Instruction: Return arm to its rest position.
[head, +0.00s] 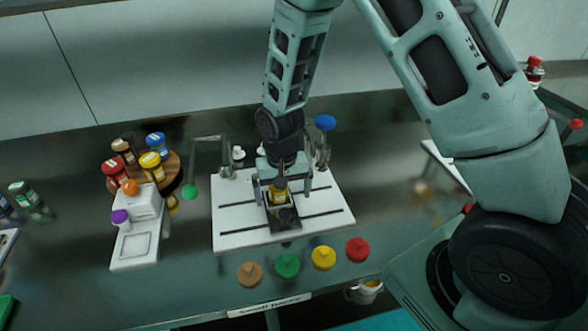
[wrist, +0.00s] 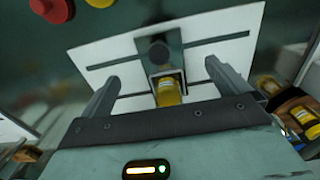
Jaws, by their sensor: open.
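My gripper (head: 283,187) is open over the white slotted plate (head: 232,220), with its two fingers apart on either side of a small yellow jar (head: 278,196). In the wrist view, my gripper (wrist: 160,78) shows a clear gap between each finger and the yellow jar (wrist: 168,93). The jar sits in a dark holder (head: 284,217) on the plate, and I cannot tell whether it is upright. My arm reaches down from the upper right of the head view.
Brown, green, yellow and red knobs (head: 288,265) line the bench front. A round wooden rack (head: 171,173) of capped jars and a white scale-like device (head: 133,246) stand left. A bent metal stand (head: 193,158) and a blue-topped item (head: 325,123) are close behind my gripper.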

